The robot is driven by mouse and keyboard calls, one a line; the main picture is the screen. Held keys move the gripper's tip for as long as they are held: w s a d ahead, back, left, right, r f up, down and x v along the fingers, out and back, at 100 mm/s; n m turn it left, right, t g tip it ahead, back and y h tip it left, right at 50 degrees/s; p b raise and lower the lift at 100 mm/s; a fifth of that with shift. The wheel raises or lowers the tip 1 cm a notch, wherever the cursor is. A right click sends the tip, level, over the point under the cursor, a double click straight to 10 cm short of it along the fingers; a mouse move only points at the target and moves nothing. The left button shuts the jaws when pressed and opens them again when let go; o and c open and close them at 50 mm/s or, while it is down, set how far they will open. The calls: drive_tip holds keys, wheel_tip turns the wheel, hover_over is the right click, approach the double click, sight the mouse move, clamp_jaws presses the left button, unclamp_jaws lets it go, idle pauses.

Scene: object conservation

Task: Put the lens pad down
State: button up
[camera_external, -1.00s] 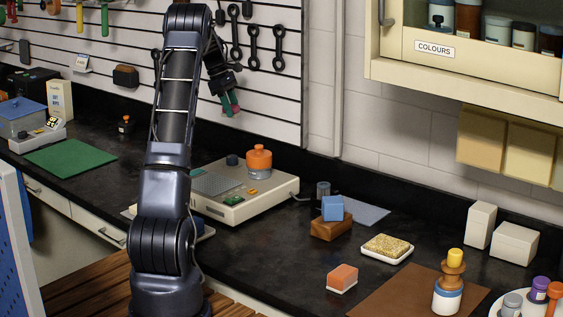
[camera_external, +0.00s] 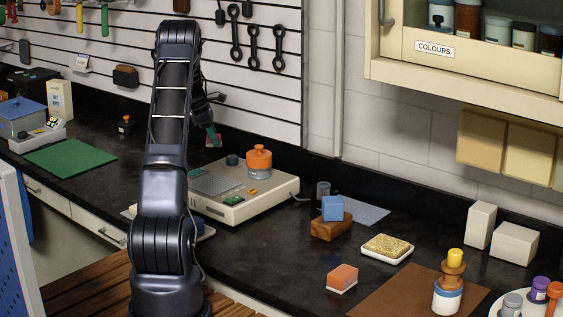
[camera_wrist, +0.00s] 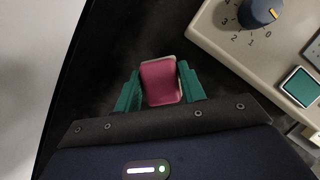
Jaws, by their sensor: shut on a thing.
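My gripper (camera_wrist: 161,88) is shut on the lens pad (camera_wrist: 160,80), a small crimson pad with a pale edge, held between teal fingers in the wrist view. Part of my gripper is hidden by my arm.
The beige device (camera_external: 240,203) has a dark knob (camera_wrist: 262,12) and an orange-topped pot (camera_external: 259,160) on it. A green mat (camera_external: 70,158) lies to the left. Dark worktop between mat and device looks clear.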

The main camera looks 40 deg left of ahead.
drive_tip(key=shift+f, duration=4.05)
drive_tip(key=shift+f, duration=0.1)
drive_tip(key=o, duration=1)
drive_tip(key=shift+c, duration=0.2)
drive_tip(key=v, duration=1.2)
drive_tip(key=shift+r, duration=0.2)
